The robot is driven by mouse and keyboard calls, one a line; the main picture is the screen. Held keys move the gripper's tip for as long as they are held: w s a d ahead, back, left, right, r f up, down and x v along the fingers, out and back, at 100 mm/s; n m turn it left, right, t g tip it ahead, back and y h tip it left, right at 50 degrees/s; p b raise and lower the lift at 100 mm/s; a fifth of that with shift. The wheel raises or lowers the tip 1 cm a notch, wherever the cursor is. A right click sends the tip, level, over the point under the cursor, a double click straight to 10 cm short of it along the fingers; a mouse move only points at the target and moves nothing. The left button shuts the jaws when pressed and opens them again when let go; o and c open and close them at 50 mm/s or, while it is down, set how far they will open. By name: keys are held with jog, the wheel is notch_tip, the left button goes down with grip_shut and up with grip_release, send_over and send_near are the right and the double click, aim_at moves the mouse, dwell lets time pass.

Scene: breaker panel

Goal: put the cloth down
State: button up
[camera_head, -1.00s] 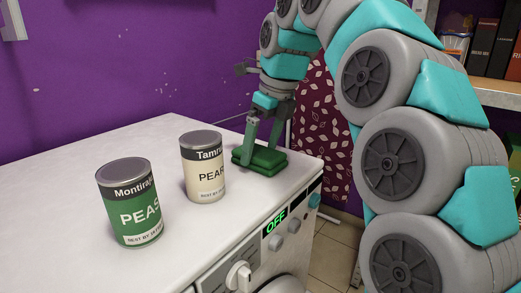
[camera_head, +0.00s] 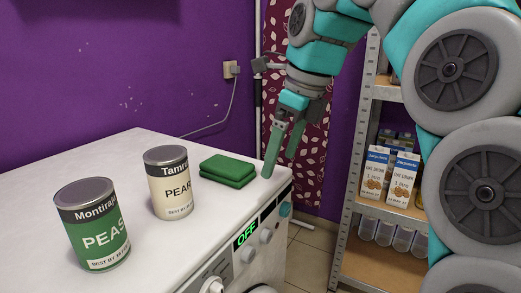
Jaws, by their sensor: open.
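The green folded cloth (camera_head: 228,170) lies flat on the white machine's top, near its far right edge. My gripper (camera_head: 279,168) is open and empty, to the right of the cloth and apart from it. Its fingers point down by the machine's right edge, and the nearer fingertip is about level with the top in the picture. I cannot tell whether that fingertip touches the machine.
The white machine (camera_head: 130,155) has a green OFF display (camera_head: 246,234) and knobs in front. A green can (camera_head: 92,225) and a cream can (camera_head: 170,183) stand left of the cloth. A metal shelf (camera_head: 385,208) with cartons stands at right. A wall socket (camera_head: 230,69) is behind.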

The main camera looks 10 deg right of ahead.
jog(key=shift+s+d, duration=0.4)
jog(key=s+d+f+n+g+h, duration=0.1)
jog(key=s+d+f+n+g, duration=0.1)
jog(key=s+f+n, duration=1)
jog(key=s+d+f+n+g+h, duration=0.1)
jog(key=s+d+f+n, duration=0.1)
jog(key=s+f+n, duration=1)
notch_tip(320, 180, down, 6)
jog(key=shift+s+d+f+n+g+h, duration=0.15)
jog(key=shift+s+n+g+h, duration=0.2)
jog(key=shift+n, duration=0.45)
